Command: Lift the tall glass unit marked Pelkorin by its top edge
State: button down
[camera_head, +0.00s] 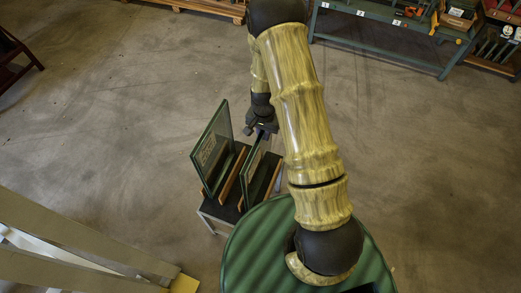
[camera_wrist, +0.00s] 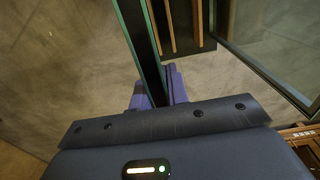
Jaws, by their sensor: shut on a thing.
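Two dark-framed glass units stand tilted in a slotted rack (camera_head: 229,210) in the head view. The left unit (camera_head: 222,128) looks taller and bears a pale label (camera_head: 207,151), too small to read. The right unit (camera_head: 252,174) looks lower, and no mark on it is readable. My gripper (camera_head: 263,135) is at the right unit's upper far corner. In the wrist view the blue fingers of my gripper (camera_wrist: 158,88) are shut on the edge of this glass unit (camera_wrist: 136,30). The other glass unit (camera_wrist: 268,45) stands apart at the right. I cannot tell which is Pelkorin.
Wooden slats (camera_head: 228,181) divide the dark rack, which sits on a small light-framed stand (camera_head: 212,225). Beige beams (camera_head: 75,240) lie at the lower left. A green workbench (camera_head: 385,43) stands at the upper right. The concrete floor around the stand is mostly clear.

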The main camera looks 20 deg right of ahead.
jog(key=shift+r, duration=0.2)
notch_tip(320, 180, up, 10)
jog(key=shift+f+b, duration=0.1)
jog(key=shift+b, duration=0.45)
dwell(0.5)
